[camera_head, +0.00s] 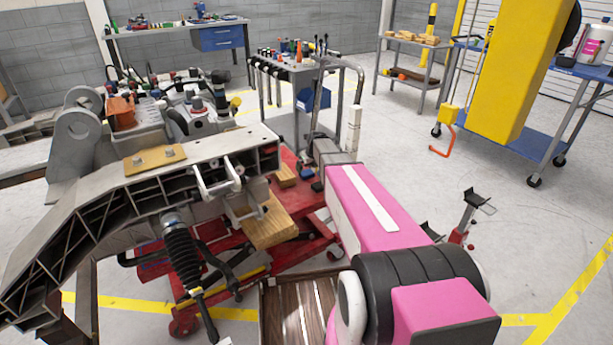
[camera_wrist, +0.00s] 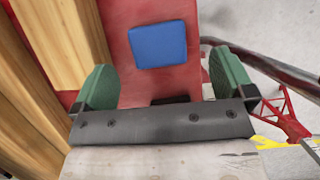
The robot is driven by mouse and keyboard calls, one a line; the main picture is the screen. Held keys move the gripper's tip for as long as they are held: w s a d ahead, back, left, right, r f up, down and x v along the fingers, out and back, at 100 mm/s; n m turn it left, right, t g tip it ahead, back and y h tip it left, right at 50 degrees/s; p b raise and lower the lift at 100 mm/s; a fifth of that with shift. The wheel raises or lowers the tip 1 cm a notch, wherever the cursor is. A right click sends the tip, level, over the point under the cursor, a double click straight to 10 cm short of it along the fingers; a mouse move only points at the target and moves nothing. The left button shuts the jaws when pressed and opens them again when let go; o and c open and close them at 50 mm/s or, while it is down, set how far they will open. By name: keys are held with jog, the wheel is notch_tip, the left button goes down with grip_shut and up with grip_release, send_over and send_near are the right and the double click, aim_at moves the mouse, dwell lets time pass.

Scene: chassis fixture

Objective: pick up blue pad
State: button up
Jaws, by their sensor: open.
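The blue pad (camera_wrist: 158,44) lies flat on a red surface (camera_wrist: 130,75) in the wrist view, a square with slightly rounded corners. My gripper (camera_wrist: 165,83) has its two green fingers wide apart, with nothing between them. The pad appears beyond the fingertips, between the two fingers' lines and a little nearer the middle than either; it is clear of both. The gap in height is hard to judge.
Wooden blocks (camera_wrist: 60,35) stand close by the left finger; one also shows in the head view (camera_head: 270,228). A dark rail (camera_wrist: 270,66) runs on the right. The grey metal chassis (camera_head: 150,195) stands left of my arm. A tool cart (camera_head: 300,62) stands behind.

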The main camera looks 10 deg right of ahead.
aim_at(306, 172)
jog(key=x, duration=0.4)
jog(key=shift+a+f, duration=0.15)
jog(key=shift+f, duration=0.1)
jog(key=shift+s, duration=0.1)
jog(key=c, duration=1)
jog(key=shift+r, duration=0.1)
jog(key=shift+c, duration=0.2)
